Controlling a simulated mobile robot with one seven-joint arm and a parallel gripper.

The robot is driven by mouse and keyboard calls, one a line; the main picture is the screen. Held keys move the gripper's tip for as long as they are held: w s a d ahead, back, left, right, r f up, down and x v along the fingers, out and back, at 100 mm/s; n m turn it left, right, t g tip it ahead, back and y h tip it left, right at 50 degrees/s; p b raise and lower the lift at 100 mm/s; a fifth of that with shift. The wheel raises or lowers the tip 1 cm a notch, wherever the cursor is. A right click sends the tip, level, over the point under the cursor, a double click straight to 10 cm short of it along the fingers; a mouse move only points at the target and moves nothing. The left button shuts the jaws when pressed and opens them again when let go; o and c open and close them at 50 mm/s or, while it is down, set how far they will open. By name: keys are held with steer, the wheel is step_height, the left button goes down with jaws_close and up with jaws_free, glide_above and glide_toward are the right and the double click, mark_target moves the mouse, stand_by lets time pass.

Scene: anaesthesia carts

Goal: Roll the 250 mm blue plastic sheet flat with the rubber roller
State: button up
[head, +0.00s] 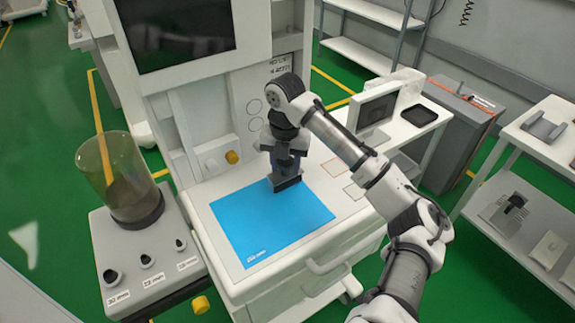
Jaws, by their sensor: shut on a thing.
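The blue plastic sheet (262,222) lies on the white cart top (225,277) in front of the tall machine, with small white print at its near corner. It looks flat. My gripper (287,172) points down over the sheet's far right part. It is shut on the dark rubber roller (287,184), whose block-like lower part is at the sheet's far edge. I cannot tell whether the roller touches the sheet. My gripper and wrist hide part of the roller and its handle.
On the left, a grey unit (150,262) carries a clear brownish cylinder (119,180) and several labelled sockets. The machine's dark screen (178,30) rises behind. A small monitor (378,108) and black tray (419,115) stand right of my arm. Shelves (525,205) stand far right.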

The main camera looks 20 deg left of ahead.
steer(key=shift+w+a+p, duration=0.2)
steer(key=shift+w+a, duration=0.3)
steer(key=shift+a, duration=0.25)
steer(key=shift+w+a+p, duration=0.15)
steer(key=shift+w+a, duration=0.3)
steer(key=shift+a, duration=0.3)
step_height(320, 180, up, 5)
steer(key=p, duration=0.3)
steer(key=shift+p, duration=0.4)
steer(key=shift+s+f, duration=0.1)
